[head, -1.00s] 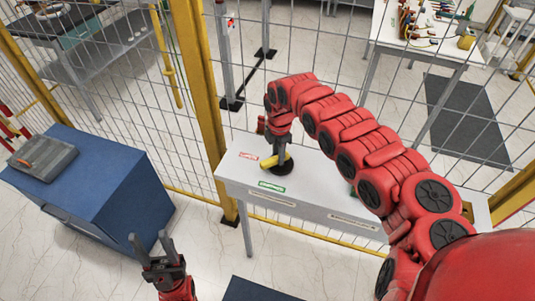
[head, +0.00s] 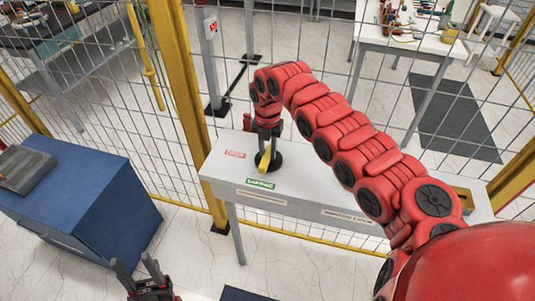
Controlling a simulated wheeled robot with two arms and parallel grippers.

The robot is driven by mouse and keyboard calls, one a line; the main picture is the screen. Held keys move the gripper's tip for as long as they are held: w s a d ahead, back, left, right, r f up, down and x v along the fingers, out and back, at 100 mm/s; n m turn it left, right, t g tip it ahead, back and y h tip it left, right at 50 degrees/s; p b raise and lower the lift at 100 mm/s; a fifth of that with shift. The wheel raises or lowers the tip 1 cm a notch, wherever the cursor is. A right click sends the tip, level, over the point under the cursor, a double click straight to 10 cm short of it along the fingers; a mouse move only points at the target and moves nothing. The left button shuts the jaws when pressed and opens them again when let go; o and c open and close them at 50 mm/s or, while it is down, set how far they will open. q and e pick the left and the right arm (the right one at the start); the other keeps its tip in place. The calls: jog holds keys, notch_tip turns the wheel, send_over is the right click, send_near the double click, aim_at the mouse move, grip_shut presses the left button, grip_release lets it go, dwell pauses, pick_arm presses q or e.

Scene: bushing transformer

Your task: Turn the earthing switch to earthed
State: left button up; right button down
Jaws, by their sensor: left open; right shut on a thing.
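The handle's near end points toward the green label. My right gripper (head: 267,150) comes down from above and is shut on the handle, hiding part of it. My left gripper (head: 138,272) is open and empty at the bottom left, away from the cabinet.
A blue cabinet (head: 85,195) with a grey case (head: 22,168) on it stands at left. A yellow-framed mesh fence (head: 180,100) runs behind the grey cabinet. A white table (head: 400,42) with tools stands beyond it. Floor between the cabinets is clear.

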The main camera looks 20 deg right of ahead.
jog(key=shift+r, duration=0.1)
dwell(0.4)
jog(key=c, duration=0.6)
grip_release()
jog(key=shift+c, duration=0.2)
jog(key=shift+r+b, duration=0.3)
notch_tip(320, 180, up, 12)
jog(key=b, duration=0.2)
notch_tip(320, 180, up, 5)
jog(key=p, duration=0.5)
send_over(267, 153)
jog(key=shift+s, duration=0.1)
